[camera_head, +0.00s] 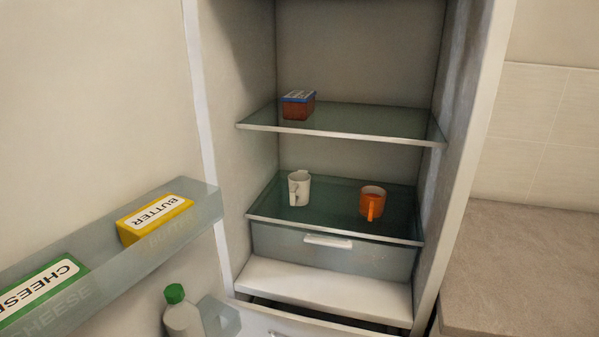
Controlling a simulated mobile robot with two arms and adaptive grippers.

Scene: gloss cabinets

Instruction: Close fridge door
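The fridge (340,283) stands open in front of me, its inside facing the head camera. Its door (95,95) is swung wide open to the left and fills the left side of the view. The door's upper rack (205,205) holds a yellow butter box (155,218) and a green and white cheese box (42,290). A white bottle with a green cap (183,312) stands in the lower rack. The door's outer edge is outside the view. Neither of my grippers shows.
A box (298,105) sits on the upper glass shelf (360,124). A white mug (299,188) and an orange mug (372,203) stand on the lower glass shelf (333,227), above a drawer (340,258). A bare counter (525,265) adjoins at the right.

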